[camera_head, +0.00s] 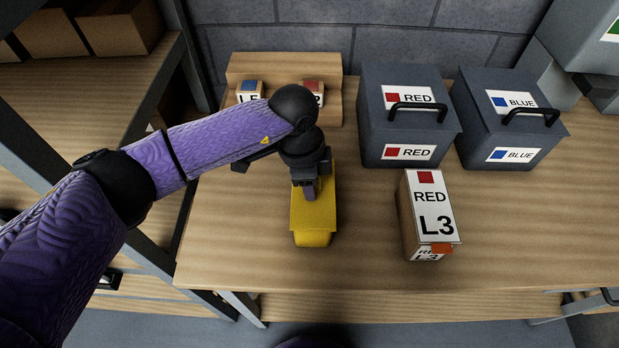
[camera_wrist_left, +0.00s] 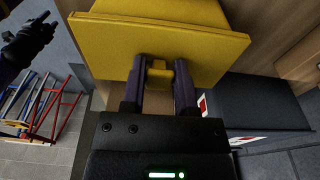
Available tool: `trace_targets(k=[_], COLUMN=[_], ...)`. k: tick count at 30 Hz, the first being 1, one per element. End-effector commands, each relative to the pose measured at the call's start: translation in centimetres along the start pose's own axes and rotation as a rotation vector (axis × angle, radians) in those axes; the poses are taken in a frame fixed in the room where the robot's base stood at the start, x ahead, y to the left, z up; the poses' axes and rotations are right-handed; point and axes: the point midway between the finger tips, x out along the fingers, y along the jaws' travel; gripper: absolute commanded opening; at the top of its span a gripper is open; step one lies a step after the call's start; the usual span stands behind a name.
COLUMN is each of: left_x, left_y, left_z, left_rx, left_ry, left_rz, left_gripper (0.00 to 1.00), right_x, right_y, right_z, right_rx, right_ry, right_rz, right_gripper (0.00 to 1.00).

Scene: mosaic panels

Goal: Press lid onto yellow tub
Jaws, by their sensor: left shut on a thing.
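The yellow lid (camera_head: 322,215) is a flat plate over the yellow tub (camera_head: 313,239) near the table's front middle. Only the tub's front end shows below the lid. My left gripper (camera_head: 309,192) is above the lid, shut on its small knob. The wrist view shows the knob (camera_wrist_left: 160,75) between the two fingers, with the lid (camera_wrist_left: 110,50) spread around it. The lid hides most of the tub, and I cannot tell whether it is fully seated. My right gripper (camera_wrist_left: 32,38) shows small and dark at the upper left of the wrist view; its jaw state is unclear.
A box marked RED L3 (camera_head: 428,210) stands right of the tub. Grey RED (camera_head: 372,110) and BLUE (camera_head: 480,125) bins stand behind. A wooden rack (camera_head: 285,68) with small labelled blocks is at the back. The wooden table (camera_head: 235,235) is clear left of the tub.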

Motion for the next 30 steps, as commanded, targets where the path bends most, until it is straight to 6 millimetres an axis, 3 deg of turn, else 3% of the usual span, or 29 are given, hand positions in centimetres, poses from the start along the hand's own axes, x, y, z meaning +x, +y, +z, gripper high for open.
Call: trace_targets(k=[30], left_x=[0.52], left_y=[0.01], left_z=[0.06], left_rx=[0.0], left_ry=[0.0], left_rz=[0.0], left_gripper=[0.0], right_x=[-0.34], right_y=[0.05], right_z=[0.0], right_rx=[-0.001], right_ry=[0.0], right_rz=[0.001], right_gripper=[0.4])
